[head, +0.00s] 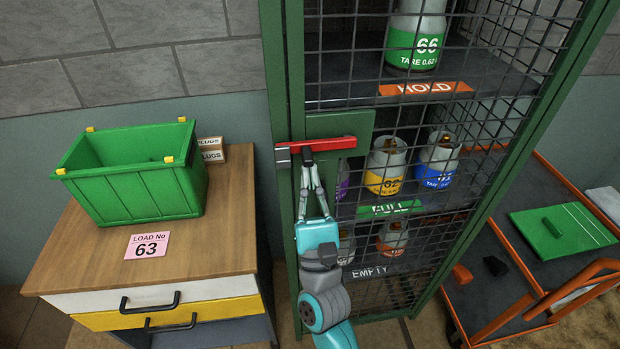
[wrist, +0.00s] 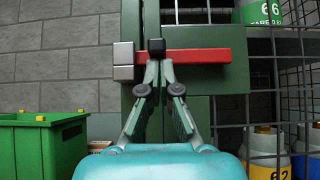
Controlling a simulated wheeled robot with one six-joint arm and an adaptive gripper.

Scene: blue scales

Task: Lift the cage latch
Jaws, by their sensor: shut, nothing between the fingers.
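The cage latch (head: 330,145) is a red bar lying level across a green plate on the cage door, with a grey metal end at its left. In the wrist view the red bar (wrist: 205,56) crosses just behind my fingertips. My gripper (head: 307,160) is shut and empty, pointing up at the latch near its left part. In the wrist view my gripper (wrist: 155,68) has its fingertips together at the lower edge of the bar, in front of a small black block (wrist: 156,46). I cannot tell whether they touch the bar.
The green cage (head: 277,80) holds several gas cylinders on shelves labelled HOLD, FULL and EMPTY. A green crate (head: 130,190) and a pink load card (head: 147,246) are on the wooden cabinet (head: 215,235) at left. An orange-framed trolley (head: 520,275) stands at right.

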